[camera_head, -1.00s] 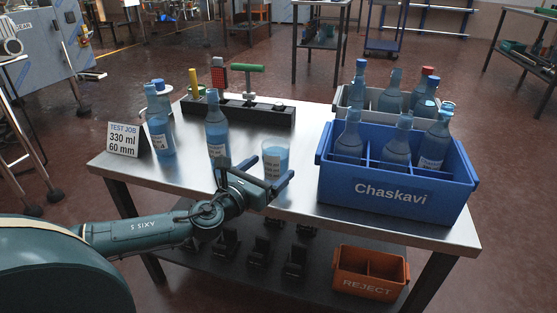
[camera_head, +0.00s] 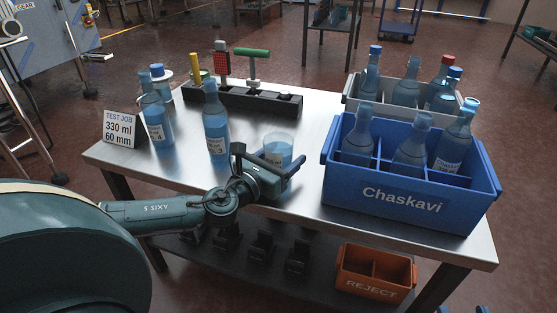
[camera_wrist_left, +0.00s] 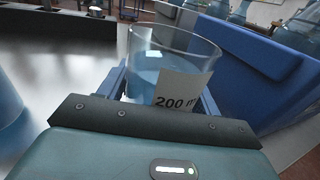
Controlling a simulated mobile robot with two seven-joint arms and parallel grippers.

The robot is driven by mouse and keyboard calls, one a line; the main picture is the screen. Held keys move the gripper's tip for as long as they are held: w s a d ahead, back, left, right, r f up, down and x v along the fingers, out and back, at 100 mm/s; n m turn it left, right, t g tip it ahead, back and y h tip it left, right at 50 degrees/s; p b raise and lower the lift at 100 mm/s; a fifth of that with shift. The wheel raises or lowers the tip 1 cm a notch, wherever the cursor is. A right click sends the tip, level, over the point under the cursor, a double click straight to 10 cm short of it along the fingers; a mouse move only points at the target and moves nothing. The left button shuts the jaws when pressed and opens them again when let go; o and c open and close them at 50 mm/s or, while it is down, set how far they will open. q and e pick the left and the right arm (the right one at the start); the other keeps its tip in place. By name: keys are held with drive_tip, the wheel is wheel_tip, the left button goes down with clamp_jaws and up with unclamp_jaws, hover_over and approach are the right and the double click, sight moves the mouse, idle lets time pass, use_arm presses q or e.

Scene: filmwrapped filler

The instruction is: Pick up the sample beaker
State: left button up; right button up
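The sample beaker (camera_head: 278,146) is a clear, wide cup with blue liquid. Two small tips of my right gripper (camera_head: 464,309) show apart at the bottom edge, away from the table.
The blue Chaskavi crate (camera_head: 405,200) with bottles stands close right of the beaker. A bottle (camera_head: 215,128) stands left of it. A grey crate (camera_head: 350,88), a dark tool rack (camera_head: 265,101) and the test job sign (camera_head: 120,128) are farther off. An orange reject bin (camera_head: 372,285) is below.

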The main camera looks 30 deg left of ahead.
use_arm(q)
drive_tip(key=c, duration=0.8)
drive_tip(key=shift+o, duration=0.2)
drive_tip(key=shift+r, duration=0.15)
